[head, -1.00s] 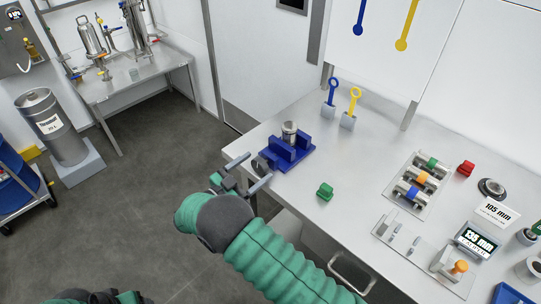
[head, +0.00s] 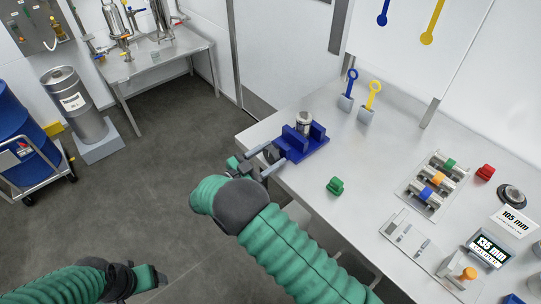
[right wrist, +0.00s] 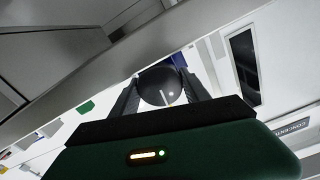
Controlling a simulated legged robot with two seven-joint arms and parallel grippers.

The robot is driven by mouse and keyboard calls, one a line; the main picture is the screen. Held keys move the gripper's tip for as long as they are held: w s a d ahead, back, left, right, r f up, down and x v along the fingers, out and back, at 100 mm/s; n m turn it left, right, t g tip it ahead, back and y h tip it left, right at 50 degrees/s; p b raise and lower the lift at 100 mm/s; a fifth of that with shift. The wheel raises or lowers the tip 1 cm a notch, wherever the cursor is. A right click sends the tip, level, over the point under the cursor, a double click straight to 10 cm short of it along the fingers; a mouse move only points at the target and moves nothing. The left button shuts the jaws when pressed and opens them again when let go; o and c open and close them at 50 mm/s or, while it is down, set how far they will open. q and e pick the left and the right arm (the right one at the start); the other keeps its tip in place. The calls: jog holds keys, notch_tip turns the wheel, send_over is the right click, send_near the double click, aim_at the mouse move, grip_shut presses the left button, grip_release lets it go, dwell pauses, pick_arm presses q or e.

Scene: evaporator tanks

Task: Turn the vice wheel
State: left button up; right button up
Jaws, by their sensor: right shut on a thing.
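The blue vice (head: 318,143) stands at the left edge of the steel bench and holds an upright metal cylinder (head: 303,121). Its dark round wheel (head: 271,153) faces the aisle on the vice's left side. My right gripper (head: 270,156) is shut on the wheel, with one finger on each side. In the right wrist view the wheel (right wrist: 160,87) shows as a dark disc with a pale mark, between the two fingers. The vice is mostly hidden there. My left gripper (head: 148,277) is low at the left, away from the bench; its fingers are not clear.
A green block (head: 335,186) lies on the bench in front of the vice. Blue (head: 350,82) and yellow (head: 373,90) ring-topped tools stand behind it. A rack of coloured parts (head: 433,186) and a gauge display (head: 488,249) are further right.

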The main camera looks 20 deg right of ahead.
jog(key=shift+n, duration=0.3)
jog(key=shift+n+p, duration=0.85)
jog(key=shift+n, duration=0.35)
jog(key=shift+f+n+p, duration=0.1)
jog(key=shift+n+p, duration=0.55)
jog(key=shift+n, duration=1.25)
jog(key=shift+a, duration=0.1)
jog(key=shift+f, duration=0.1)
jog(key=o, duration=1.4)
